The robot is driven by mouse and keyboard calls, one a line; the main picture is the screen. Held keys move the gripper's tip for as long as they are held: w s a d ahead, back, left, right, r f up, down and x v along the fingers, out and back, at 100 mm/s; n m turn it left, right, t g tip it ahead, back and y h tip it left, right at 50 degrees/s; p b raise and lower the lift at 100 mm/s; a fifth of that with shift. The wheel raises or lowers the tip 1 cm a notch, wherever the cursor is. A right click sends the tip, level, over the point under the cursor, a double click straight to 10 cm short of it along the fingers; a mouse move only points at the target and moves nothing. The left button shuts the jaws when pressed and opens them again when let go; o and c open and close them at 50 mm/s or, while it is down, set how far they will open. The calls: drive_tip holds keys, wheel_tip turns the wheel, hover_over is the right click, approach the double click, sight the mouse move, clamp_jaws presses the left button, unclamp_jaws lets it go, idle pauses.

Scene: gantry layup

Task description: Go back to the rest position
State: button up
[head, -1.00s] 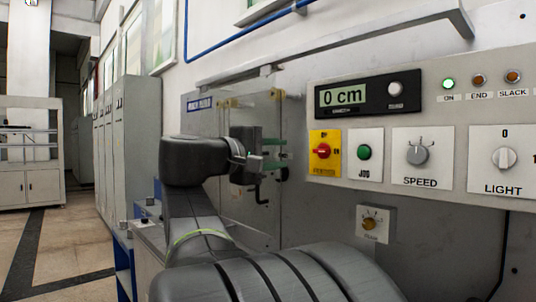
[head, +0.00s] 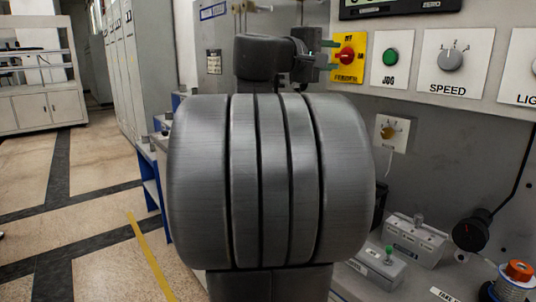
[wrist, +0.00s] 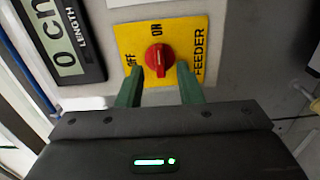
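My gripper (head: 334,55) is at the wall panel, its green fingers pointing toward the yellow feeder switch (head: 347,72). In the wrist view, my gripper (wrist: 160,72) has its two green fingers apart, with nothing between them that I can see held. The red knob (wrist: 157,58) on the yellow feeder plate (wrist: 128,40) shows in the gap, near the fingertips. I cannot tell whether the fingers touch the knob. The dark gripper body hides what is below. My large grey arm link covers the middle of the head view.
The green JOG button (head: 390,56) and SPEED knob (head: 450,60) are right of the feeder switch. A length display (wrist: 55,40) reads 0 cm. Grey boxes (head: 415,240) and an orange-topped spool (head: 515,285) stand at lower right. Floor (head: 95,190) at left is open.

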sight(343, 54)
drive_tip(key=shift+x, duration=1.7)
drive_tip(key=shift+s+a, duration=0.1)
drive_tip(key=v, duration=1.4)
drive_tip(key=x, duration=1.4)
drive_tip(key=shift+d+r+n+p, duration=0.2)
drive_tip(key=shift+r+n+p, duration=0.1)
drive_tip(key=shift+p, duration=0.25)
drive_tip(key=shift+a+r+n+p, duration=0.1)
drive_tip(key=shift+a+n+p, duration=0.05)
drive_tip(key=shift+n+p, duration=1.35)
drive_tip(key=shift+p, duration=0.25)
drive_tip(key=n+p, duration=0.5)
drive_tip(key=p, duration=0.2)
drive_tip(key=shift+r+n, duration=0.1)
drive_tip(key=shift+n, duration=0.2)
drive_tip(key=shift+f+v, duration=0.1)
drive_tip(key=shift+v, duration=0.7)
drive_tip(key=shift+f+v, duration=0.15)
drive_tip(key=shift+v, duration=0.7)
